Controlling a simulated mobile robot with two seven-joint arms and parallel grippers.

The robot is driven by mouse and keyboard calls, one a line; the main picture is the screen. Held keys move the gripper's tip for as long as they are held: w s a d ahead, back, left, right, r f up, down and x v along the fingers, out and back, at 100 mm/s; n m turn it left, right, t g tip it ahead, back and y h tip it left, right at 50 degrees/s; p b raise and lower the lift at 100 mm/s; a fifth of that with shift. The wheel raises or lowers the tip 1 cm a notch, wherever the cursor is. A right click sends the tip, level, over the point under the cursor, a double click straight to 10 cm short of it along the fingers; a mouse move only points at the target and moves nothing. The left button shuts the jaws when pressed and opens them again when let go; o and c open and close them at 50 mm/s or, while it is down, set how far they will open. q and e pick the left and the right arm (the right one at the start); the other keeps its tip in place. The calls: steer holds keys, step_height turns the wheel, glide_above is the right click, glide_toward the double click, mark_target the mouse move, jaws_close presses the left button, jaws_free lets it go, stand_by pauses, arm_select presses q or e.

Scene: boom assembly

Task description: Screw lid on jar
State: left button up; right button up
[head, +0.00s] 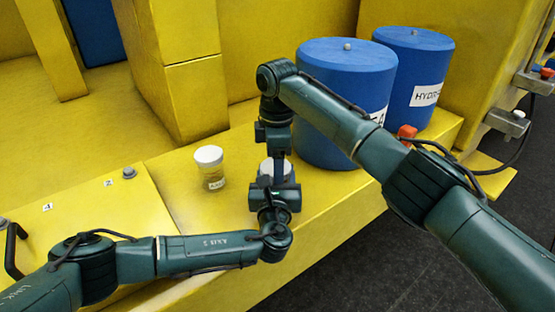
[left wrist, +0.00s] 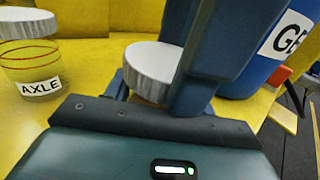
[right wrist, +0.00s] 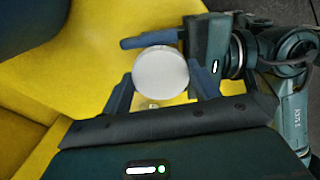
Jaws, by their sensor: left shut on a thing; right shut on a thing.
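A white ribbed lid (head: 266,168) sits between both my grippers, and it shows from above in the right wrist view (right wrist: 160,74). My right gripper (head: 278,165) comes down from above, shut, with a finger on each side of this lid. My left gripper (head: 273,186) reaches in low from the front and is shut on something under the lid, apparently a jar. That jar is almost wholly hidden by the fingers and lid, so I cannot tell how the lid sits on it. In the left wrist view the lid (left wrist: 148,72) shows behind the right gripper's dark finger.
A clear jar labelled AXLE (left wrist: 32,72) with a white lid (head: 208,155) stands upright to the left on the yellow ledge (head: 325,210). Two large blue drums (head: 340,80) (head: 418,65) stand behind to the right. A yellow post (head: 185,85) rises behind the AXLE jar.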

steer(key=shift+d+f, duration=0.15)
steer(key=shift+f, duration=0.4)
steer(key=o, duration=0.6)
steer(key=shift+o, duration=1.3)
steer(key=shift+r+n, duration=0.15)
steer(key=shift+n, duration=0.15)
steer(key=r+n, duration=0.1)
steer(key=n, duration=0.2)
steer(key=shift+r, duration=0.15)
steer(key=r+n, duration=0.1)
steer(key=n, duration=0.2)
steer(key=r+n, duration=0.2)
steer(key=n, duration=0.2)
steer(key=r+n, duration=0.2)
steer(key=n, duration=0.1)
steer(key=shift+a+n, duration=0.25)
steer(key=shift+n, duration=0.05)
step_height(320, 180, up, 2)
steer(key=n, duration=0.5)
steer(key=shift+s+r+n, duration=0.1)
steer(key=shift+r+n, duration=0.05)
steer(key=shift+n, duration=0.25)
